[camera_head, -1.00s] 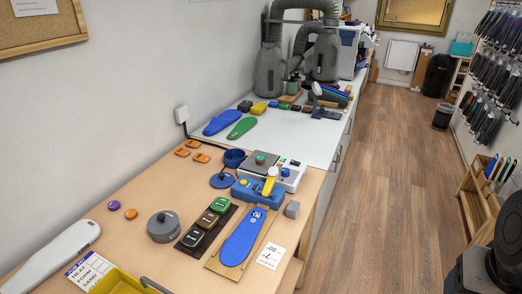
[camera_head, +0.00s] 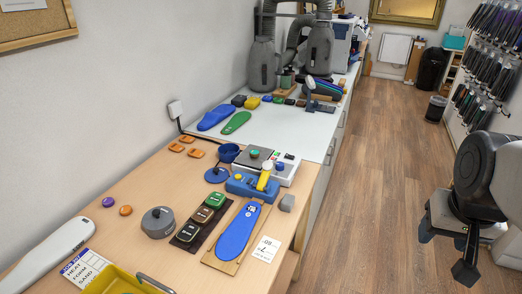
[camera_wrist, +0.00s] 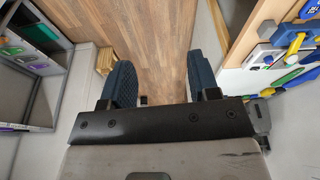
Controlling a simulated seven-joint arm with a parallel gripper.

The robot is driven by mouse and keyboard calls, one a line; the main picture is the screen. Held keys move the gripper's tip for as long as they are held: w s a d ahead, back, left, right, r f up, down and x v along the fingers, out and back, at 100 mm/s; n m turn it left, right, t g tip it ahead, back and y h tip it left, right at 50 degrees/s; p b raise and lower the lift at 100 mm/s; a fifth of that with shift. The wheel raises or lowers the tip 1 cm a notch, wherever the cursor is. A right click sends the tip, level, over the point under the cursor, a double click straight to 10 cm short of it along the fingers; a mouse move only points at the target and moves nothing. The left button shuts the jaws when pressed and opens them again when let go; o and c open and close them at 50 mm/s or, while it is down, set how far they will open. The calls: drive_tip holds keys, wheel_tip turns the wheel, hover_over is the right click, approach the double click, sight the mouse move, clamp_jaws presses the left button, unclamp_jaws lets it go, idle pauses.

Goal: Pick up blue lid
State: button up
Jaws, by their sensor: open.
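The blue lid (camera_head: 216,175) is a dark blue disc with a small knob, lying flat on the wooden bench in the head view. The small blue pot (camera_head: 228,153) stands just behind it, apart from the lid. My gripper (camera_head: 447,249) is at the right edge of the head view, out over the floor and far from the lid. In the wrist view my gripper (camera_wrist: 160,65) shows its two dark padded fingers spread apart with only floor between them. I cannot make out the lid in the wrist view.
A blue fixture with a yellow handle (camera_head: 263,181) stands right of the lid. Orange pieces (camera_head: 177,148) lie to the left. Bare wood surrounds the lid's left side.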

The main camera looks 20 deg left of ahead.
drive_tip(key=w+a+n, duration=0.2)
drive_tip(key=w+a, duration=0.9)
drive_tip(key=w, duration=0.2)
drive_tip(key=n+y, duration=0.3)
drive_tip(key=n, duration=0.3)
approach(216, 169)
drive_tip(key=f, duration=0.2)
drive_tip(key=shift+w+a+r, duration=0.1)
drive_tip(key=shift+a, duration=0.15)
drive_tip(key=shift+x, duration=1.3)
drive_tip(key=shift+w, duration=0.1)
drive_tip(key=shift+x, duration=2.55)
